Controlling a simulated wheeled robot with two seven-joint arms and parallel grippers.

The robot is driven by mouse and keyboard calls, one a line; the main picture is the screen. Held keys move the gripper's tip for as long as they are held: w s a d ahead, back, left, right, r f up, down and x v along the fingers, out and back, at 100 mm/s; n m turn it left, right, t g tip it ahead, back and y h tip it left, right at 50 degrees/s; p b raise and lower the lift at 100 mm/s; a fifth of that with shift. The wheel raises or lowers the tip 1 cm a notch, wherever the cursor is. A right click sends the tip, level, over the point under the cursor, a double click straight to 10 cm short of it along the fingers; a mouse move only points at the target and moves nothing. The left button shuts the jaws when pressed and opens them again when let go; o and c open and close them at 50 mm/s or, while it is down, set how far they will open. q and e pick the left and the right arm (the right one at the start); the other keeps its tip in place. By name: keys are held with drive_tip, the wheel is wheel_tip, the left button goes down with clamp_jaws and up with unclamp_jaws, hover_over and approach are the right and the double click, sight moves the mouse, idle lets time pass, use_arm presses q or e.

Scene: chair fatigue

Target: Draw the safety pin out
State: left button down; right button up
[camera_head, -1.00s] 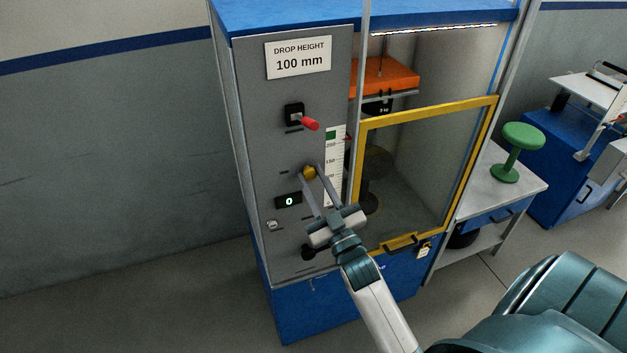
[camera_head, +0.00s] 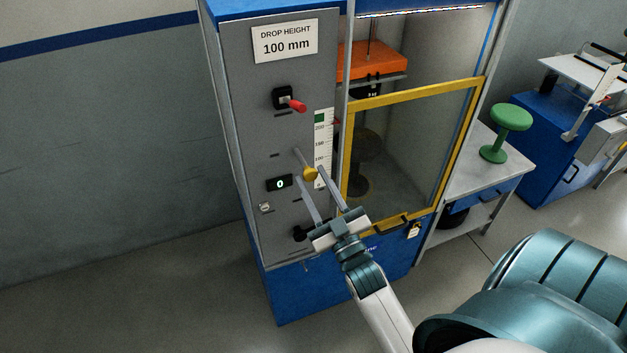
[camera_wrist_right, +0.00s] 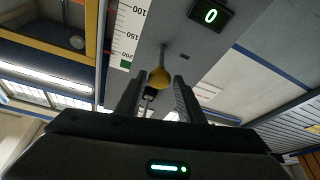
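The safety pin appears to be the yellow knob (camera_head: 309,174) on a thin grey rod. The rod runs from the knob back to the grey front panel, and a length of it shows. In the right wrist view, the knob (camera_wrist_right: 160,78) and its rod stand in front of the panel. My right gripper (camera_head: 310,173) has its two long fingers on either side of the knob, with a small gap at each side. It is open, and its fingers also show in the right wrist view (camera_wrist_right: 158,82). My left gripper is not in view.
A red-tipped lever (camera_head: 297,105) sits above the pin, and a black knob (camera_head: 300,233) below it. A display (camera_head: 279,184) reads 0. The yellow-framed door (camera_head: 410,94) is to the right, with an orange block (camera_head: 370,61) behind it. A green stool-shaped object (camera_head: 511,118) stands on a side table.

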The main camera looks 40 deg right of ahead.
drive_tip(key=shift+o, duration=0.7)
drive_tip(key=shift+s+r, duration=0.1)
drive_tip(key=shift+s, duration=0.1)
drive_tip(key=shift+s+a+f+b, duration=0.1)
drive_tip(key=shift+s+f+b, duration=0.25)
drive_tip(key=shift+s, duration=0.05)
use_arm(q)
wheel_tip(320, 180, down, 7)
drive_tip(key=b, duration=0.6)
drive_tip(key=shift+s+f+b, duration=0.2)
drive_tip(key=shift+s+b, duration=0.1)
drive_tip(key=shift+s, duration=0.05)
use_arm(e)
drive_tip(key=v, duration=1.6)
drive_tip(key=shift+s, duration=0.2)
